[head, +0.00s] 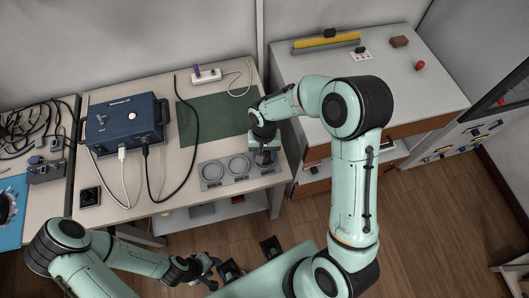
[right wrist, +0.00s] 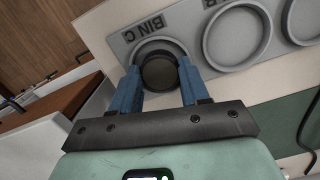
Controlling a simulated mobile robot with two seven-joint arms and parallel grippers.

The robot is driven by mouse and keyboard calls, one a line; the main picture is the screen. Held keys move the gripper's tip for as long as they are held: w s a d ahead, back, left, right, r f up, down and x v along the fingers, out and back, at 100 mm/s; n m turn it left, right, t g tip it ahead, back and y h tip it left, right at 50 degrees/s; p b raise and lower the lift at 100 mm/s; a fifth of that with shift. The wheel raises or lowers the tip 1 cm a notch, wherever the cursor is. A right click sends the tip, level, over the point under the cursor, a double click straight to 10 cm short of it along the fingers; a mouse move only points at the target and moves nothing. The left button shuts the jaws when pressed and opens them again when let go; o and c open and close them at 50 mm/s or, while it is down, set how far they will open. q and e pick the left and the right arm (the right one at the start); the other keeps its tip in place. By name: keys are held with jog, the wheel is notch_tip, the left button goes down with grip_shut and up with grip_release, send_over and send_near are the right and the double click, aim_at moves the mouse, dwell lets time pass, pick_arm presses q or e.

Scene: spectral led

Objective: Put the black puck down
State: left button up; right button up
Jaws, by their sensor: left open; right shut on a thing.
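The black puck (right wrist: 159,72) shows in the right wrist view between the blue fingers of my right gripper (right wrist: 160,82), which is shut on it. The puck lies within the outline of the round recess marked BIN C on a grey tray (right wrist: 192,32). I cannot tell whether it touches the recess floor. In the head view my right gripper (head: 264,152) is over the right end of the tray (head: 214,185) and hides the puck. My left gripper (head: 210,272) is open and empty, low in front of the table.
The tray's middle recess (right wrist: 237,38) is empty. A blue box (head: 125,122) with cables stands on the table at left. A green mat (head: 215,120) lies behind the tray. A second counter (head: 400,75) stands at right, with a red ball (head: 420,65).

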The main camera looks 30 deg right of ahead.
jog(key=o, duration=1.2)
jog(key=shift+r, duration=0.3)
pick_arm(q)
jog(key=shift+w+r+p, duration=0.4)
jog(key=shift+r+p, duration=0.1)
jog(key=shift+r, duration=0.15)
jog(key=shift+w+r+p, duration=0.35)
jog(key=shift+r+p, duration=0.15)
jog(key=shift+r, duration=0.1)
pick_arm(e)
jog(key=r, duration=0.4)
jog(key=w+r, duration=0.1)
jog(key=r, duration=0.7)
jog(key=shift+w+d+r, duration=0.15)
jog(key=shift+d+r, duration=0.1)
jog(key=shift+r, duration=0.1)
